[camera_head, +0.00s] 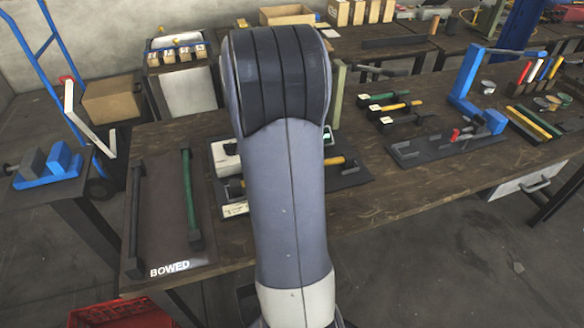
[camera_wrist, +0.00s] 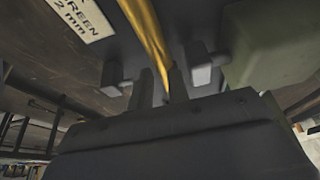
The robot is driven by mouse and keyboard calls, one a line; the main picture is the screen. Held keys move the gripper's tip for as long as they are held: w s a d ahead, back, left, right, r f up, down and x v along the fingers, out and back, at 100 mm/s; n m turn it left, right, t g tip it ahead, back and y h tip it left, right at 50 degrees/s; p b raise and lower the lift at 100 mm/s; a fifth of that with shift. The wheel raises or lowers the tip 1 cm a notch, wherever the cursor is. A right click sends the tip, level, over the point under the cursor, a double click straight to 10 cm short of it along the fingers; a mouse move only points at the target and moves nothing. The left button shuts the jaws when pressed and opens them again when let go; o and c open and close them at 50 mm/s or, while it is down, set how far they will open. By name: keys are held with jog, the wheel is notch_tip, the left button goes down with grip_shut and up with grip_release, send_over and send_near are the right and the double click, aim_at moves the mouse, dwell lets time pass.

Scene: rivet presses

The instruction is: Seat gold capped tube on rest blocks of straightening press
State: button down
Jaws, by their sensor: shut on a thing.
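In the wrist view, my gripper (camera_wrist: 162,88) is shut on the gold tube (camera_wrist: 148,35), which runs up out of the picture from between the fingers. One grey rest block (camera_wrist: 200,65) stands to the right of the tube, and another grey block (camera_wrist: 115,87) stands to the left. I cannot tell whether the tube touches them. In the head view, my arm hides the gripper and most of the straightening press. A gold end of the tube (camera_head: 335,161) with a dark cap shows right of my arm, over the press's dark base (camera_head: 352,178).
A mat marked BOWED (camera_head: 165,215) holds a dark tube (camera_head: 136,215) and a green tube (camera_head: 190,195). To the right lie tagged tubes (camera_head: 395,106) and a blue press (camera_head: 470,85). A green-grey block (camera_wrist: 265,45) stands close on the right in the wrist view.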

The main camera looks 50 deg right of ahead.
jog(key=c, duration=1.3)
grip_release()
jog(key=shift+r, duration=0.1)
jog(key=shift+w+r, duration=0.15)
jog(key=shift+r, duration=0.15)
jog(key=v, duration=1)
jog(key=shift+a, duration=0.2)
